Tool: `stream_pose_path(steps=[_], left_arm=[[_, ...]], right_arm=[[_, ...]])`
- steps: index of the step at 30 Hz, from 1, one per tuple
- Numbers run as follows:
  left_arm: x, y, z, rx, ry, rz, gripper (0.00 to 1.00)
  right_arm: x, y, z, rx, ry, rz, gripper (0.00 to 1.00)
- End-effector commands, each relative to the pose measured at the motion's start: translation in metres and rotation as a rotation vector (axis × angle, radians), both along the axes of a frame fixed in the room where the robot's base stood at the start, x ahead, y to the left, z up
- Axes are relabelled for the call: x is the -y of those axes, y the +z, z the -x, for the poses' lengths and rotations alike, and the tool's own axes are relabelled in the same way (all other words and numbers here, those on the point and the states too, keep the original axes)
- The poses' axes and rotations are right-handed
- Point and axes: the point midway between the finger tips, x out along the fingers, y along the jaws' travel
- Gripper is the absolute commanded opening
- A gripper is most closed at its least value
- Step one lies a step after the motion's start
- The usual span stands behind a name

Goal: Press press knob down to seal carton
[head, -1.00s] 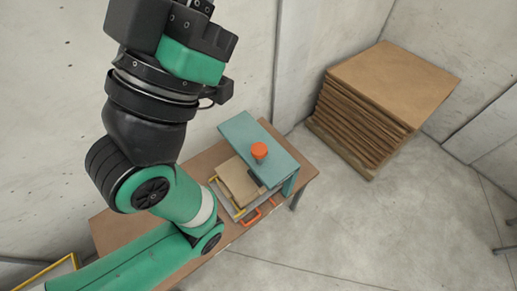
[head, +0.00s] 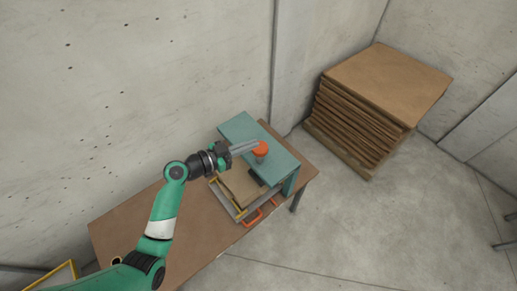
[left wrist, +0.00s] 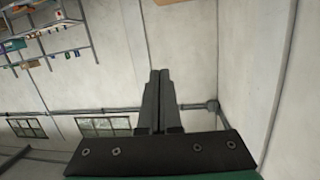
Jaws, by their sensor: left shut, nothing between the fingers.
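The orange press knob (head: 260,147) stands up on the teal press frame (head: 243,128) on the brown table. The carton (head: 240,187) lies flat on the tray below, partly under the press frame. My left gripper (head: 256,146) is shut and empty, with its fingertips right at the knob's left side in the head view; I cannot tell whether they touch it. In the left wrist view the closed fingers (left wrist: 155,88) show, but neither knob nor carton. My right gripper is not in view.
The tray has an orange handle (head: 253,217) at its front. A stack of brown boards (head: 365,105) stands on the floor to the right. A concrete wall stands behind the table.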

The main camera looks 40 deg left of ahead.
Motion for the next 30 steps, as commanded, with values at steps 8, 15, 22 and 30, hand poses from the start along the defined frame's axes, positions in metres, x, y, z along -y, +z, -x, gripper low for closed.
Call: stream_pose_path(steps=[8,15,22,30], left_arm=[[-0.051,-0.042,0.039,-0.070,0.136,0.049,0.00],[-0.051,-0.041,0.038,-0.069,0.136,0.048,0.00],[-0.049,-0.050,0.026,-0.067,0.132,0.044,0.00],[-0.043,-0.059,-0.018,-0.066,0.131,0.044,0.00]], right_arm=[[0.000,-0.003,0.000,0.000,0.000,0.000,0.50],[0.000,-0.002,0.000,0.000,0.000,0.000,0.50],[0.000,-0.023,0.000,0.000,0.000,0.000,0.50],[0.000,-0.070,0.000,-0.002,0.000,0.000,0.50]])
